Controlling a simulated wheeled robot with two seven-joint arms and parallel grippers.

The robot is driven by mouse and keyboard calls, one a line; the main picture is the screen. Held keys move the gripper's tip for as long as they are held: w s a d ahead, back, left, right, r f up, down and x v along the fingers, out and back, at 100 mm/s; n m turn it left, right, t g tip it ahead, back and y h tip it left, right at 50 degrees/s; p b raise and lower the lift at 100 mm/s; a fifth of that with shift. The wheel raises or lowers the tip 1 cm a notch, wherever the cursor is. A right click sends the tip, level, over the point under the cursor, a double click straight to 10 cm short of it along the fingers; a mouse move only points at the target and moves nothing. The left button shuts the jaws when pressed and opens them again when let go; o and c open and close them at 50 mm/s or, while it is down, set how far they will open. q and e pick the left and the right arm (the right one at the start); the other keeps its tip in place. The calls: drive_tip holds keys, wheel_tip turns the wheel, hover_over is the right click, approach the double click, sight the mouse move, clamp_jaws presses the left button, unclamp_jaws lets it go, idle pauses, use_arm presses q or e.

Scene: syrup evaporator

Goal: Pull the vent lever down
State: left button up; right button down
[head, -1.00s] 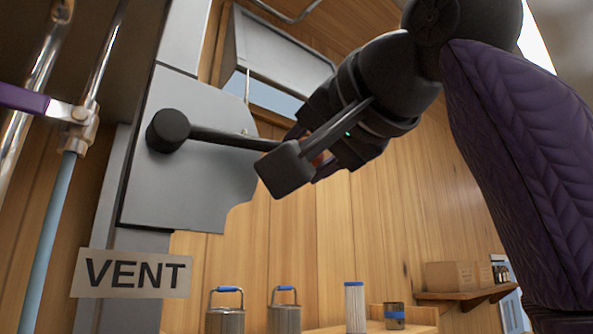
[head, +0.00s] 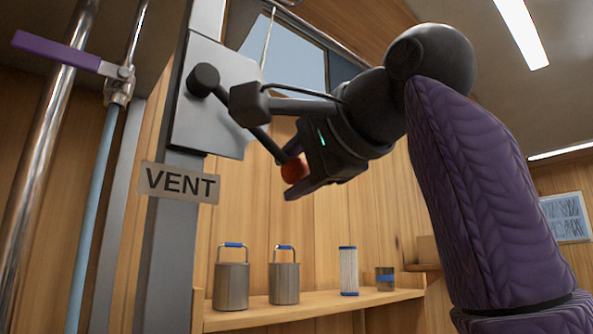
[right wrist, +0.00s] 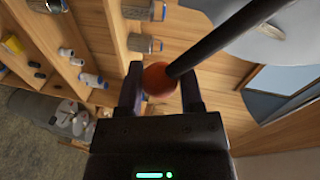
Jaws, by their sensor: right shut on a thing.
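The vent lever is a dark rod (head: 264,141) on a round black pivot (head: 204,80), fixed to a grey plate (head: 212,118) above the VENT sign (head: 180,183). The rod slopes down to the right and ends in a red-orange ball knob (head: 294,171). My right gripper (head: 296,180) is at the knob. In the right wrist view the knob (right wrist: 158,79) sits between the two fingers of the gripper (right wrist: 160,85), which are shut on it, and the rod (right wrist: 220,37) runs off to the upper right. My left gripper is not in view.
A purple-handled valve (head: 60,52) and vertical pipes stand at the left. A wooden shelf (head: 310,309) below holds two lidded metal cans (head: 232,285), a white filter cylinder (head: 348,272) and a small metal cup (head: 385,279). Open air lies between gripper and shelf.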

drive_tip(key=shift+a+f, duration=0.1)
drive_tip(key=shift+f, duration=0.05)
idle(0.4)
drive_tip(key=shift+c, duration=1.2)
unclamp_jaws()
drive_tip(key=shift+s, duration=0.1)
drive_tip(key=shift+s+d+b, duration=0.2)
drive_tip(key=shift+s+b, duration=0.1)
drive_tip(key=b+v, duration=0.2)
drive_tip(key=v, duration=0.7)
drive_tip(key=shift+s, duration=0.1)
